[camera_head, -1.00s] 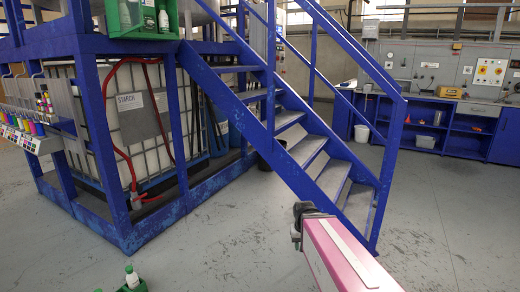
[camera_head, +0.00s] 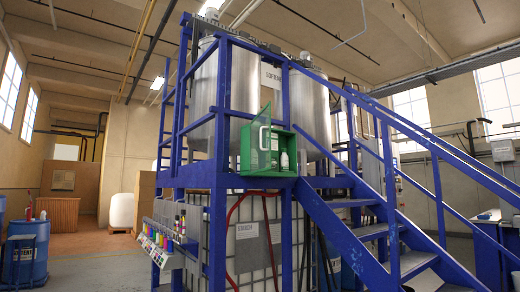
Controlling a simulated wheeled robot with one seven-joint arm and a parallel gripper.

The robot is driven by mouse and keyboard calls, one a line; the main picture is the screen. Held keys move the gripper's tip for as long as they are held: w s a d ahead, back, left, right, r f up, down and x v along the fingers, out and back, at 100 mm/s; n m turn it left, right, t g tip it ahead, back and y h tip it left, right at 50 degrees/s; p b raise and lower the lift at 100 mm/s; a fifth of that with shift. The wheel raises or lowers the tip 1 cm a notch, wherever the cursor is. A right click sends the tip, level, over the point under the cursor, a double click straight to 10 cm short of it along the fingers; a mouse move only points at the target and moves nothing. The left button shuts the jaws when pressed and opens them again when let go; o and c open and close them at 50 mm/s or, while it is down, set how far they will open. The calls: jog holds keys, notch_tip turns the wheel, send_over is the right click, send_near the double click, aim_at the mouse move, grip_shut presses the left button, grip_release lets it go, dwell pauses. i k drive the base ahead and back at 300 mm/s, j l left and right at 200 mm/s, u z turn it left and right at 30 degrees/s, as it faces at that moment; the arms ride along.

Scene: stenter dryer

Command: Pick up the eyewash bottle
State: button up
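A green wall box (camera_head: 266,171) with an open, see-through door is mounted on the blue frame of the platform, near the middle of the head view. A small white bottle (camera_head: 284,161) stands upright inside it, on the right side. It looks like an eyewash bottle, but its label is too small to read. Something green beside it, behind the door, is hard to make out. My gripper is not in view, so whether it is open or shut does not show.
Blue stairs (camera_head: 352,246) with railings rise to the platform at the right. Steel tanks (camera_head: 307,105) stand on top. A white starch container (camera_head: 259,251) sits below the box. Small colored bottles (camera_head: 160,238) line a rack at the left. A blue drum (camera_head: 27,252) stands far left.

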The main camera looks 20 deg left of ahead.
aim_at(284, 160)
jog(key=u, duration=0.25)
jog(key=i+u, duration=0.3)
jog(key=u, duration=0.2)
jog(key=i+l+u, duration=0.15)
jog(key=i+u, duration=0.15)
jog(key=u, duration=0.15)
jog(key=i+l+u, duration=0.25)
jog(key=u, duration=0.25)
jog(key=i+l, duration=0.25)
jog(key=i+l+u, duration=0.1)
jog(key=i+l, duration=0.15)
jog(key=l, duration=0.25)
jog(key=i+l, duration=0.25)
jog(key=i+l+u, duration=0.15)
jog(key=l, duration=0.35)
jog(key=i+l, duration=0.35)
jog(key=i+l+u, duration=0.1)
jog(key=i+l, duration=0.15)
jog(key=l, duration=0.2)
jog(key=k+j, duration=0.1)
jog(key=j, duration=0.25)
jog(key=k+j+z, duration=0.1)
jog(key=j+z, duration=0.3)
jog(key=k+j+z, duration=0.2)
jog(key=j+z, duration=0.15)
